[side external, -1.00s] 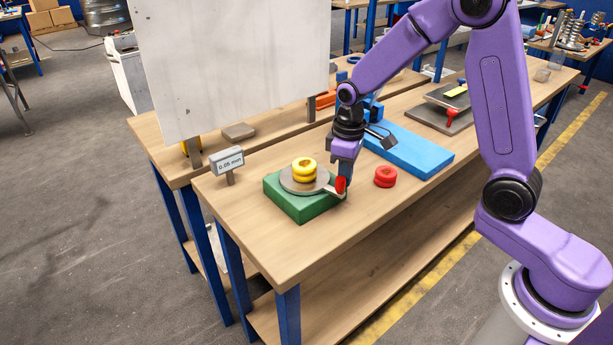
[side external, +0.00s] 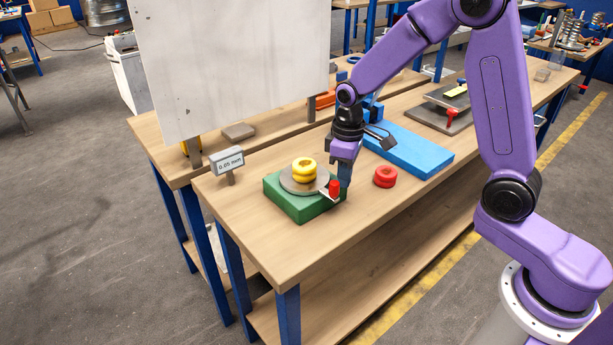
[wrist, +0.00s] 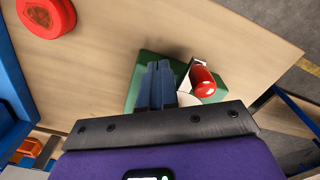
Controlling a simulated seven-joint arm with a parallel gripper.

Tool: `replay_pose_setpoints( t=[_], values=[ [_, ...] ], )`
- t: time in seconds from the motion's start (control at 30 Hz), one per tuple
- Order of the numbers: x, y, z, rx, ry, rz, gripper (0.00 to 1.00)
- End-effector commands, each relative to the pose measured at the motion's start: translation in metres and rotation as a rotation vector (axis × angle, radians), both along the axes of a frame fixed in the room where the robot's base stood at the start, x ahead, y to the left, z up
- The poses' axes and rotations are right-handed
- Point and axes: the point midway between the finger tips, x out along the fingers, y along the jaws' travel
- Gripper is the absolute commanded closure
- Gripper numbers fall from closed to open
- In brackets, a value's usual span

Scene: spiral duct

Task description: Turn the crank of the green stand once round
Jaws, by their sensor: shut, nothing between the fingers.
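The green stand (side external: 300,208) sits on the bench with a round grey plate (side external: 290,186) on top. Yellow rings (side external: 305,170) are stacked on the plate. The crank's red knob (side external: 334,189) stands upright at the stand's right corner, on a light crank arm. My gripper (side external: 345,184) is shut and empty, pointing down just right of the knob. In the wrist view the closed blue fingers (wrist: 157,85) are beside the red knob (wrist: 203,82), over the green stand (wrist: 135,92). I cannot tell whether they touch the knob.
A small display (side external: 227,161) stands left of the stand. A large white panel (side external: 235,65) rises behind. The bench front (side external: 290,250) is clear.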

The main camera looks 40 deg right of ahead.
Motion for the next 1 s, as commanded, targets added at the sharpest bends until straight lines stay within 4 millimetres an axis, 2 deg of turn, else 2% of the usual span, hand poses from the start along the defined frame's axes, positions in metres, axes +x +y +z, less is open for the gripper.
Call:
replay_pose_setpoints(
  t=[0.27,1.0],
  values=[
    [0.003,-0.007,0.002,0.000,-0.001,0.000,1.00],
    [0.004,-0.006,0.052,0.000,-0.002,0.000,1.00]
  ],
)
